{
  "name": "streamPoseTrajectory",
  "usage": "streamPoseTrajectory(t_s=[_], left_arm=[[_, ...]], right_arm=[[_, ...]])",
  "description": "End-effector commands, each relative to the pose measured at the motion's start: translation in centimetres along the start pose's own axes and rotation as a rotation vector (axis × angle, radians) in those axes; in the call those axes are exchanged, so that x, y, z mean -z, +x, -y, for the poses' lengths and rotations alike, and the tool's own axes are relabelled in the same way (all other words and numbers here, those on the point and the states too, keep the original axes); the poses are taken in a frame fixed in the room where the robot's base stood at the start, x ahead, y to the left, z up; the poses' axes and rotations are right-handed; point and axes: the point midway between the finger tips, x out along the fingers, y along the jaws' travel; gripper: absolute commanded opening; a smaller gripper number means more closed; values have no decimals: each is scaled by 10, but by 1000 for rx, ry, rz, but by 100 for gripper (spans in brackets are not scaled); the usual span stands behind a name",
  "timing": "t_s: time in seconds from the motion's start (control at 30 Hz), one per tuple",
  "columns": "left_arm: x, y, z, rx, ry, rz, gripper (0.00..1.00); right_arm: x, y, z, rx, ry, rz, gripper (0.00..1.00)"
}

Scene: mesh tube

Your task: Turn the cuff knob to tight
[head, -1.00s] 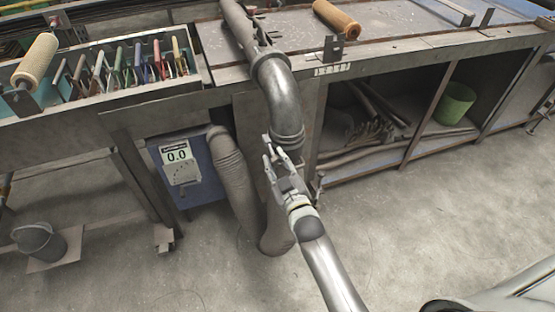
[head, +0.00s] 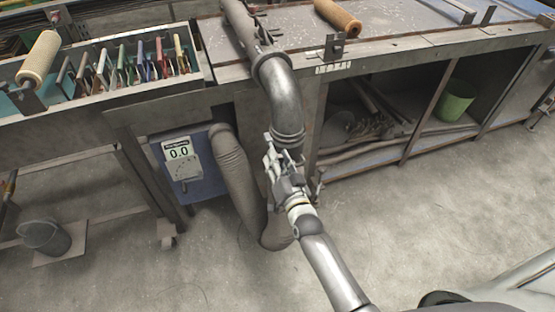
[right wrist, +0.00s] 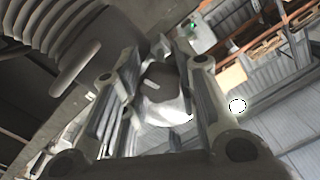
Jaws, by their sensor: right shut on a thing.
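The cuff knob (right wrist: 160,84) is a dark round knob with a pale mark, seen between my right fingers in the right wrist view. In the head view my gripper hides it. My right gripper (head: 273,152) is shut on it, just below the ribbed end of the grey elbow pipe (head: 285,100). In the right wrist view the right gripper (right wrist: 158,90) has one finger on each side of the knob. A ribbed hose (right wrist: 60,25) runs at upper left there. My left gripper is not in view.
A workbench (head: 400,52) with an open shelf holds a green bin (head: 456,101). A bucket (head: 45,237) stands at left.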

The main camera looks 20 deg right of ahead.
Motion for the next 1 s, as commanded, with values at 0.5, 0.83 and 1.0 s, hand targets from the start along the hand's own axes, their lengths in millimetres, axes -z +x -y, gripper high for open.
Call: streamPoseTrajectory(t_s=[0.5, 0.83, 1.0], left_arm=[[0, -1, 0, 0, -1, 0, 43], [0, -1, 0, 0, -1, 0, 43], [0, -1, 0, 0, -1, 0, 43]], right_arm=[[-2, -1, 0, -1, 231, 4, 4], [-2, -1, 0, -2, 247, 4, 4], [-2, -1, 0, -2, 246, 5, 4]])
